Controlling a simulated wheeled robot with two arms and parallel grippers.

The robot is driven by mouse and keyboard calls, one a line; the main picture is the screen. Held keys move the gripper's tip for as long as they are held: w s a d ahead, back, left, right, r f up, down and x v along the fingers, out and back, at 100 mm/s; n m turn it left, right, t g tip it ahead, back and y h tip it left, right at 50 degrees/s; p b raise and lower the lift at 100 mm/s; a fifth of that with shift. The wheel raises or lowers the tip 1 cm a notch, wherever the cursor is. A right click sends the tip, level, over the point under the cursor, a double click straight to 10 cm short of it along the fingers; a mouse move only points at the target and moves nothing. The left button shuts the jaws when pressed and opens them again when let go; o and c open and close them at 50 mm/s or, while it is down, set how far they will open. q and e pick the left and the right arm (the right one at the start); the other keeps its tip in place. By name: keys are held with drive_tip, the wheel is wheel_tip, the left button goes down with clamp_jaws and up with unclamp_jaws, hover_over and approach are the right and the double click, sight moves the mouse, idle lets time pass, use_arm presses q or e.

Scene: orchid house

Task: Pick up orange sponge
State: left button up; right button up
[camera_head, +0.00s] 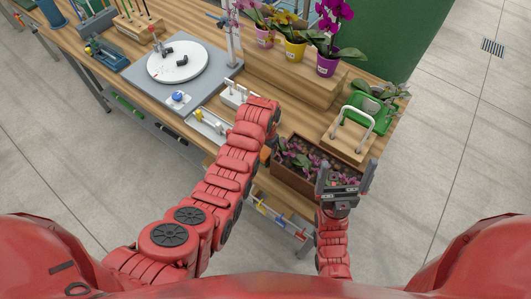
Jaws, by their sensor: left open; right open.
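A small orange block (265,156), which looks like the orange sponge, shows on the wooden bench just below the end of my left arm. It is partly hidden by that arm. My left gripper (272,138) points down close above it, with its jaws open; the fingers are mostly hidden behind the wrist, and I cannot tell whether they touch the block. My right gripper (344,181) is open and empty, in front of the planter box at the bench's right front.
The brown planter box (297,183) holds purple and green plant bits. A wooden block with a white handle (352,133) and a green watering can (369,108) stand right. Potted orchids (327,62) stand on a raised shelf. A white turntable (178,62) sits left.

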sight(266, 151)
use_arm(q)
clamp_jaws()
idle(0.4)
drive_tip(key=shift+w+r+b, duration=0.1)
drive_tip(key=shift+r+b, duration=0.35)
drive_tip(key=shift+r, duration=0.35)
wheel_tip(266, 151, up, 5)
drive_tip(key=shift+f+b, duration=0.2)
drive_tip(key=shift+b, duration=0.4)
wheel_tip(266, 151, up, 12)
drive_tip(key=p, duration=1.1)
drive_tip(key=shift+f, duration=0.1)
